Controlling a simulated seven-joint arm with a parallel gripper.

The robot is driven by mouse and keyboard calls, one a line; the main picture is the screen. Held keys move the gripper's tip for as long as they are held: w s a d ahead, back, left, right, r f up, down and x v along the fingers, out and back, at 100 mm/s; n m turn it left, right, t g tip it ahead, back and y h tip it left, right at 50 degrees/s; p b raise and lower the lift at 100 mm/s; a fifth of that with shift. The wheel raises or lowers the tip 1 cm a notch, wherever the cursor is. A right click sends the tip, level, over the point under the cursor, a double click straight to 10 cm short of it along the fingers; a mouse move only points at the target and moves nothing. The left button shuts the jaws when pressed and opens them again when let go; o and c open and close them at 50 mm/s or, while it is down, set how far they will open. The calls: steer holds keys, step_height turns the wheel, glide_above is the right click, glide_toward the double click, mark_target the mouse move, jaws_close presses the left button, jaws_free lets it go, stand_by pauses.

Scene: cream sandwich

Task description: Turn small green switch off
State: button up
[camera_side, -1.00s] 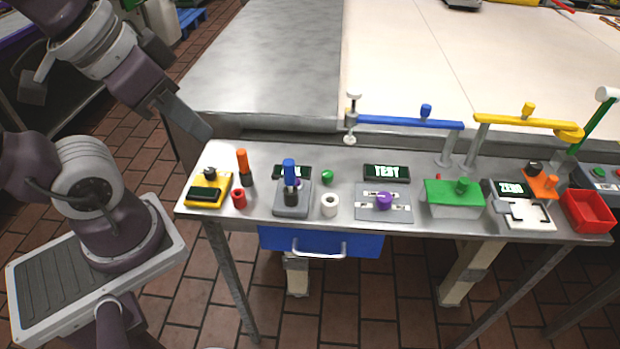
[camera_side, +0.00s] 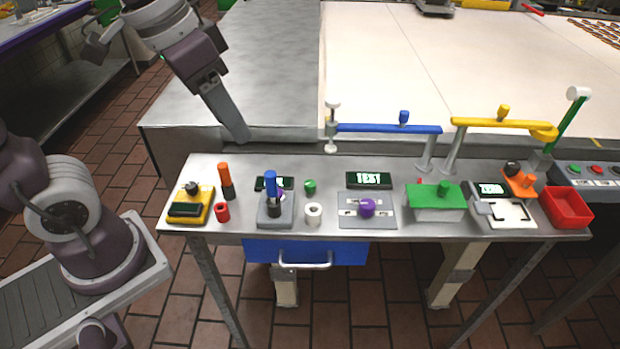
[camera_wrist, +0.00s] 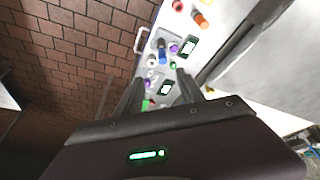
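A small round green knob (camera_side: 310,187) stands on the metal table (camera_side: 330,224), between the blue-handled grey device and the test display; it fits the small green switch best. In the wrist view the green knob (camera_wrist: 173,65) shows beyond my fingertips. Its on or off position is too small to tell. Another green knob (camera_side: 443,187) sits on a green-lidded box (camera_side: 430,204) to the right. My gripper (camera_side: 240,136) hangs above the table's back left edge, apart from the knob, touching nothing. In the wrist view its fingers (camera_wrist: 158,80) are spread and empty.
A blue-handled grey device (camera_side: 275,210) and a white ring (camera_side: 313,214) stand close by the knob. A purple-knobbed plate (camera_side: 367,208) lies to the right. A blue bar (camera_side: 388,128) and a yellow bar (camera_side: 500,123) stand along the back. A red bin (camera_side: 567,208) is far right.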

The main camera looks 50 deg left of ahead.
steer(key=w+f+m+g, duration=0.1)
steer(key=w+f, duration=0.2)
steer(key=w, duration=0.3)
steer(key=m+g+y, duration=0.1)
steer(key=m+g, duration=0.2)
glide_above(310, 182)
step_height(310, 182, down, 13)
steer(key=shift+r, duration=0.1)
step_height(310, 182, down, 6)
steer(key=shift+f, duration=0.25)
jaws_close()
